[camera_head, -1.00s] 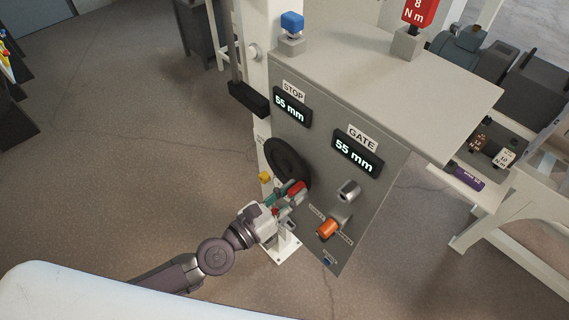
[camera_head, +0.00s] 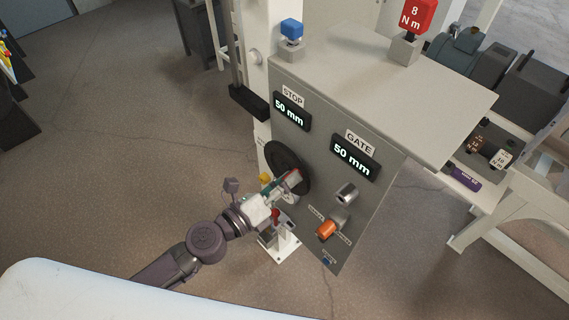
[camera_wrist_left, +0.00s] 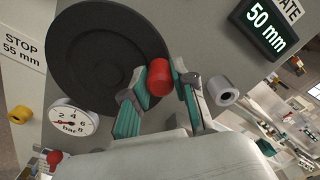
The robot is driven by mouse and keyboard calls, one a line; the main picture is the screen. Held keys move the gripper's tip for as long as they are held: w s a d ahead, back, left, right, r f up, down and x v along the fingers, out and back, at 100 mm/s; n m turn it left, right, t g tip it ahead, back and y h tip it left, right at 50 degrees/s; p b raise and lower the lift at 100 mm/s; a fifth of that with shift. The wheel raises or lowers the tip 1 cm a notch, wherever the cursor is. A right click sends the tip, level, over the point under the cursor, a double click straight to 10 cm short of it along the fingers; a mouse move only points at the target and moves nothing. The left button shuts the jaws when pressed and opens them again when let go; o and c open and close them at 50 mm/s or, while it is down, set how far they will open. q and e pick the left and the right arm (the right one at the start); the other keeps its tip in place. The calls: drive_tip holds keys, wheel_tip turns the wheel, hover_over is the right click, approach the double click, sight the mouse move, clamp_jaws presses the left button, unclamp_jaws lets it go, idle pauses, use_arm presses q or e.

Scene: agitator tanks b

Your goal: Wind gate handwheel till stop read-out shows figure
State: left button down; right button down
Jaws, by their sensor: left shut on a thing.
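The black gate handwheel (camera_head: 281,158) is on the sloping grey panel; it also shows in the left wrist view (camera_wrist_left: 95,55). My left gripper (camera_head: 284,189) is shut on the wheel's red handle (camera_wrist_left: 158,77), one finger on each side, at the wheel's lower right rim in the head view. The STOP read-out (camera_head: 290,112) shows 50 mm. The GATE read-out (camera_head: 354,158) also shows 50 mm, as it does in the left wrist view (camera_wrist_left: 265,27). A white plate (camera_wrist_left: 22,50) in the wrist view reads STOP 55 mm. My right gripper is out of view.
An orange selector knob (camera_head: 327,230) and a grey knob (camera_head: 346,194) stick out right of the wheel. A bar gauge (camera_wrist_left: 74,120) and yellow knob (camera_wrist_left: 19,115) lie left of my fingers. A blue block (camera_head: 291,28) and red 8 N m block (camera_head: 417,15) stand above.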

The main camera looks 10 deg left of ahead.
sight(291, 161)
use_arm(q)
drive_tip(key=shift+w+a+r+n, duration=0.1)
drive_tip(key=shift+a+r+n, duration=0.1)
drive_tip(key=shift+n, duration=0.2)
drive_tip(key=n+p, duration=0.1)
drive_tip(key=w+a+r+n+p, duration=0.1)
drive_tip(key=n, duration=0.1)
drive_tip(key=shift+r, duration=0.15)
drive_tip(key=shift+w+a+r+n+p, duration=0.15)
drive_tip(key=shift+a+n+p, duration=0.25)
drive_tip(key=shift+n, duration=0.3)
